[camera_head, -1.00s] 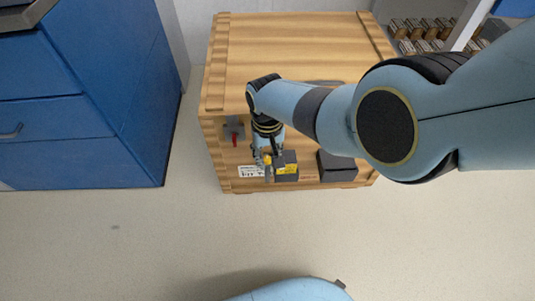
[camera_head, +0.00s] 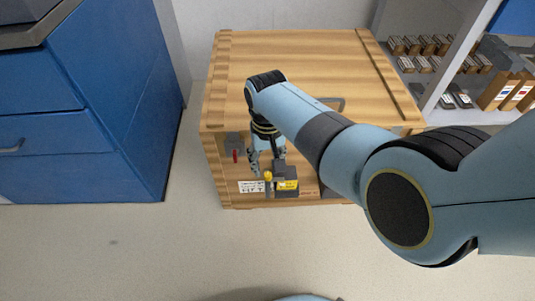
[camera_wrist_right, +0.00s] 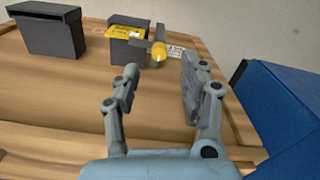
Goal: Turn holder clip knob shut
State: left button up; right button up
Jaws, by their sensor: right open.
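A small yellow knob (camera_head: 268,175) sits on a grey upright bar beside a dark holder box (camera_head: 287,172) with a yellow label, on the front of the wooden crate. In the right wrist view the knob (camera_wrist_right: 159,51) shows just beyond the fingertips, with the holder box (camera_wrist_right: 127,48) to its left. My right gripper (camera_head: 267,161) is open and empty. In the right wrist view its fingers (camera_wrist_right: 159,68) stand apart, roughly either side of the line to the knob. I see no contact. My left gripper is not in view.
The wooden crate (camera_head: 300,70) carries a grey plate with a red handle (camera_head: 235,156) and a white label (camera_head: 250,187). Another dark open box (camera_wrist_right: 48,35) shows in the wrist view. A blue cabinet (camera_head: 90,110) stands left; shelves (camera_head: 450,90) stand right. The floor in front is clear.

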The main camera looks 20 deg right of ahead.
jog(key=shift+r, duration=1.35)
jog(key=shift+s+f, duration=0.1)
jog(key=s+d+f+p, duration=0.2)
jog(key=s+d+f, duration=0.1)
jog(key=s+f, duration=0.55)
jog(key=s+d+f+p, duration=0.1)
jog(key=s+d+f, duration=0.4)
jog(key=s, duration=0.7)
jog(key=s+d+f+p, duration=0.1)
jog(key=s+d, duration=0.2)
jog(key=s, duration=0.6)
jog(key=s+d+f+p, duration=0.1)
jog(key=s+d+f, duration=0.1)
jog(key=s, duration=0.7)
jog(key=s+d+f+n+h+p, duration=0.1)
jog(key=s+d, duration=0.2)
jog(key=s, duration=0.6)
jog(key=shift+s+d+f, duration=0.15)
jog(key=shift+s+d, duration=0.1)
jog(key=shift+d, duration=0.1)
